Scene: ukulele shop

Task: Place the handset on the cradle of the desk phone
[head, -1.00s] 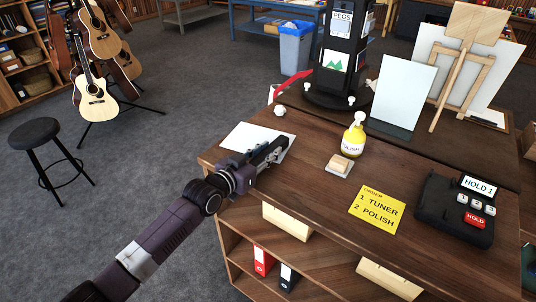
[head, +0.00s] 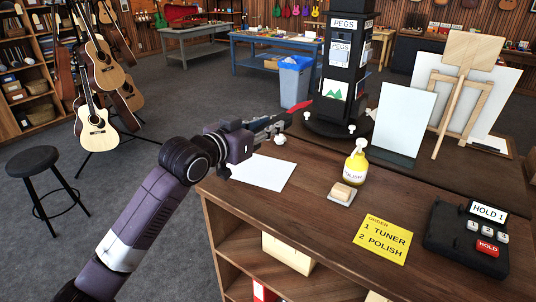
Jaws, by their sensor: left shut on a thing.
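The desk phone (head: 466,240) is a black base at the right of the wooden counter. It has a "HOLD 1" display, white number keys and a red HOLD key, and no handset lies on it. A slim red thing, which looks like the handset (head: 302,106), shows at the tip of my left gripper (head: 281,124), by the foot of the black display stand. My left gripper is shut on it, and the fingers hide much of it. I cannot tell whether it is clear of the counter. My right gripper is not in view.
Between gripper and phone stand a yellow polish bottle (head: 356,166), a sponge-like block on a small tray (head: 340,198) and a yellow order note (head: 383,239). A white sheet (head: 262,174) lies at the left. The black stand (head: 340,85) and easel (head: 461,85) rise behind.

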